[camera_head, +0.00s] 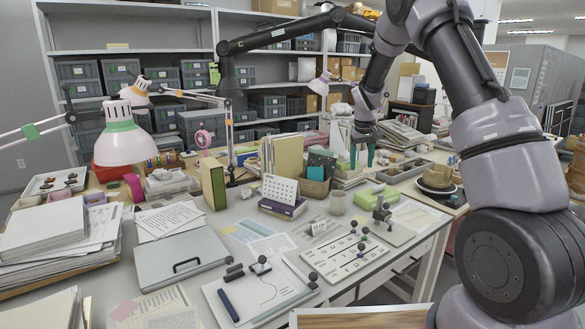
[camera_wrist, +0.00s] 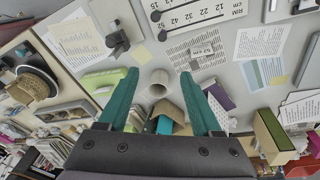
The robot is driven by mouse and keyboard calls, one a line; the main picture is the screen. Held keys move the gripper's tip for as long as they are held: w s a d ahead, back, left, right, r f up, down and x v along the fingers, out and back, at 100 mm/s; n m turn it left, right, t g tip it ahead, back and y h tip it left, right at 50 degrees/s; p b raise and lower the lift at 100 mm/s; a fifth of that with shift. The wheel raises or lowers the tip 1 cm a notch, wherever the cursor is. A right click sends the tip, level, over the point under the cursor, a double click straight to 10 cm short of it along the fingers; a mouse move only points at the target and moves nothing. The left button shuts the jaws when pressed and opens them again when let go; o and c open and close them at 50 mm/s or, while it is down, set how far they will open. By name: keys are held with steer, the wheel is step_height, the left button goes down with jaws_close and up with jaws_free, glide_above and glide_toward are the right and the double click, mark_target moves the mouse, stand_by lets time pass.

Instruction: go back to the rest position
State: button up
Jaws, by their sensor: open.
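My gripper (camera_head: 362,152) is raised above the back part of the desk, near the stacked papers. Its two teal fingers stand apart in the wrist view (camera_wrist: 159,74), with nothing between them.
A white lamp (camera_head: 125,140), paper stacks (camera_head: 55,240) and a grey case (camera_head: 180,262) crowd the left. A white calendar (camera_head: 280,189) and a box of folders (camera_head: 316,186) stand mid-desk. A dark bowl-like object (camera_head: 437,178) sits right. Shelves line the back.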

steer(key=s+r+m+t+y, duration=0.2)
steer(key=s+r+m+t, duration=0.15)
steer(key=s+r, duration=1.7)
steer(key=s+r+m+t, duration=0.1)
steer(key=s+r, duration=0.3)
steer(key=s, duration=1.4)
steer(key=shift+s+a+r+m+t+y, duration=0.15)
steer(key=shift+s+a+m+t+y, duration=0.2)
steer(key=shift+m, duration=0.5)
